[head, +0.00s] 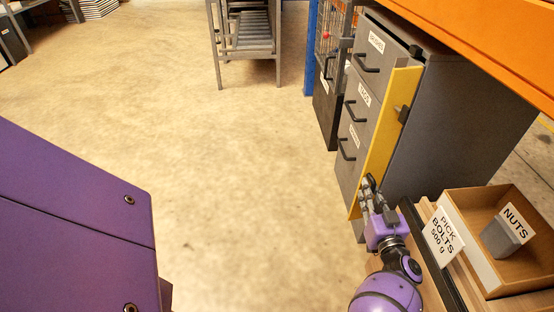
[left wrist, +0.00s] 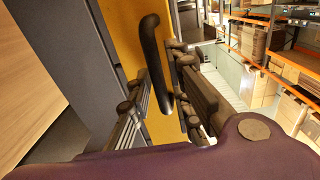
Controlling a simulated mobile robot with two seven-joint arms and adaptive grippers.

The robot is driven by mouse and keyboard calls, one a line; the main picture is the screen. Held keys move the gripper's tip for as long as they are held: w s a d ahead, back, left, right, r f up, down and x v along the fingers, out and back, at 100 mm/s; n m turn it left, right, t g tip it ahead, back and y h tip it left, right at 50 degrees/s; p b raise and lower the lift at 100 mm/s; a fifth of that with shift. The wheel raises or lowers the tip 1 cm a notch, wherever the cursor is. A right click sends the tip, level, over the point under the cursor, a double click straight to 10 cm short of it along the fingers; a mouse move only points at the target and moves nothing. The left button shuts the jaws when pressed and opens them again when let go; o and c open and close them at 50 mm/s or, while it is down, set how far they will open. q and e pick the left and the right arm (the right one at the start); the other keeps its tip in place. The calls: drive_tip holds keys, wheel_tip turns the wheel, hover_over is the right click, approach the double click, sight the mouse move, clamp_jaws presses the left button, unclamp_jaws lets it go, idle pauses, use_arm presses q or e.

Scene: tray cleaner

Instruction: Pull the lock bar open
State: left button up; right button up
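The yellow lock bar (head: 386,135) stands upright along the front right edge of a grey drawer cabinet (head: 440,125). A small dark fitting (head: 402,114) sits on its right edge. My left gripper (head: 369,186) is at the bar's lower part. In the left wrist view, the bar (left wrist: 128,40) carries a black curved handle (left wrist: 152,50). The handle's lower end lies between the fingers of my left gripper (left wrist: 162,110). The fingers are apart, with yellow showing between the left finger and the handle. Contact with the right finger is unclear. My right gripper is out of view.
The cabinet has labelled drawers with black handles (head: 367,63). A wooden bin (head: 500,215) with a NUTS label stands close right of my left gripper. An orange beam (head: 480,40) crosses above the cabinet. The floor (head: 240,170) left of the cabinet is clear.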

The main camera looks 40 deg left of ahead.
use_arm(q)
drive_tip(key=shift+w+r, duration=0.1)
drive_tip(key=shift+d, duration=0.1)
drive_tip(key=shift+s+d, duration=0.2)
drive_tip(key=v, duration=1.1)
drive_tip(key=shift+s, duration=0.25)
drive_tip(key=shift+d, duration=0.1)
